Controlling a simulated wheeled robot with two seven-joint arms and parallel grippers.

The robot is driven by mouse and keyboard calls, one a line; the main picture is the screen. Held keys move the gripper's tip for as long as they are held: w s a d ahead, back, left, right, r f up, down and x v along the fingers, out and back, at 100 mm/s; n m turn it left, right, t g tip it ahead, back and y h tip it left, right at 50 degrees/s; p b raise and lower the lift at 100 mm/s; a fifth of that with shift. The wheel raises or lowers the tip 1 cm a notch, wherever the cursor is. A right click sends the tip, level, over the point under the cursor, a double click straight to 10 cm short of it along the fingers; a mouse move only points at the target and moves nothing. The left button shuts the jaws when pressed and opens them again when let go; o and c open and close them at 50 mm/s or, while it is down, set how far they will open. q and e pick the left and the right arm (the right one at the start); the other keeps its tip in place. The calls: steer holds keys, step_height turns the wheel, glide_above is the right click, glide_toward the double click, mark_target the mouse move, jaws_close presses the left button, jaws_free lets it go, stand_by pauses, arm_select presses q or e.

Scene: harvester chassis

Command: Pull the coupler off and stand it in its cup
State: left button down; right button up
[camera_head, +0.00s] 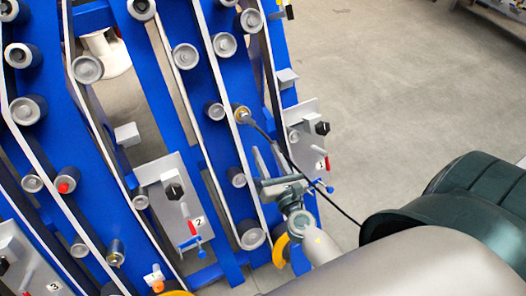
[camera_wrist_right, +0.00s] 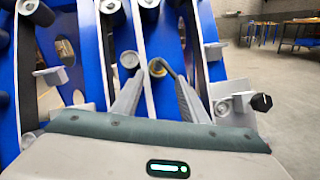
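The coupler (camera_head: 241,115), a brass-coloured fitting on a black hose, sits on the blue chassis. The hose runs from it down and right, past my right gripper. My right gripper (camera_head: 267,152) is open and empty, just below the coupler and apart from it. In the right wrist view the coupler (camera_wrist_right: 157,67) shows ahead, between the open fingers (camera_wrist_right: 160,80) and nearer the right one. A grey round holder (camera_wrist_right: 222,108) on the plate marked 1 may be the cup; I cannot tell for certain. My left gripper is not in view.
Plate 1 (camera_head: 307,112) carries a black knob (camera_head: 322,128) and a red-tipped lever, right of my gripper. Plate 2 (camera_head: 156,178) is to the left. Several grey rollers (camera_head: 250,20) stick out from the blue chassis. Open concrete floor (camera_head: 390,70) lies to the right.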

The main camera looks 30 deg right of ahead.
mark_target(249, 117)
steer(key=shift+w, duration=0.15)
steer(key=w+d+p, duration=0.1)
steer(key=w, duration=0.4)
steer(key=w+d+p, duration=0.1)
steer(key=w, duration=0.4)
steer(key=w+d+p, duration=0.1)
steer(key=w, duration=0.4)
steer(key=shift+w, duration=0.25)
steer(key=shift+w+d, duration=0.1)
steer(key=shift+w, duration=0.6)
jaws_close()
